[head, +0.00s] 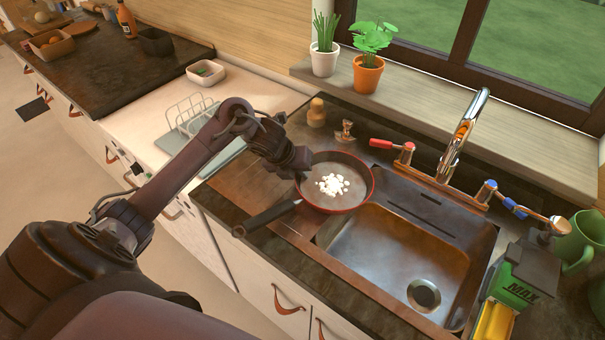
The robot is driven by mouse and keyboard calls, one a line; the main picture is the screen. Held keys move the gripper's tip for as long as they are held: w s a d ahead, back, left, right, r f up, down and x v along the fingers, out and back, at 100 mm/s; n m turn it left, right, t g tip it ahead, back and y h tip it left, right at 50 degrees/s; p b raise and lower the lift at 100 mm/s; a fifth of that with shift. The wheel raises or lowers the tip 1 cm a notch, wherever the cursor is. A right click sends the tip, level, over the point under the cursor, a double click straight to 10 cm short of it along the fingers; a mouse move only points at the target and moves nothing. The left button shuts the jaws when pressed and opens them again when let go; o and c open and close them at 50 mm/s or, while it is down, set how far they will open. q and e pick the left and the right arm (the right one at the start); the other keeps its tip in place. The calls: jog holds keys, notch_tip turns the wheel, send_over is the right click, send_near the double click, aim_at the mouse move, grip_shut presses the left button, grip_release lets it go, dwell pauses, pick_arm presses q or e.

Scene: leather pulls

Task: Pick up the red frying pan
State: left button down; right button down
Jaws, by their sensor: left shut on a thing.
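The red frying pan (318,198) is right of the middle in the head view, at the left edge of the sink. It has a red rim, a grey inside and a dark handle pointing to the lower left. Several small white pieces (333,185) lie in it. My left gripper (301,168) is at the pan's upper left rim and is shut on it. The fingertips are dark and hard to make out. I cannot tell whether the pan rests on the counter or is slightly raised. My right gripper is not in view.
The sink (385,250) with its tall faucet (463,135) is right of the pan. A wire dish rack (190,115) stands left of it behind my arm. Two potted plants (367,75) stand on the sill. A green box (520,280) and green mug (578,243) are at right.

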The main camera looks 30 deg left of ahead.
pick_arm(q)
jog(key=shift+w+r, duration=0.1)
jog(key=shift+r, duration=0.55)
notch_tip(320, 180, up, 18)
jog(key=p, duration=0.5)
jog(key=shift+r, duration=0.25)
dwell(0.9)
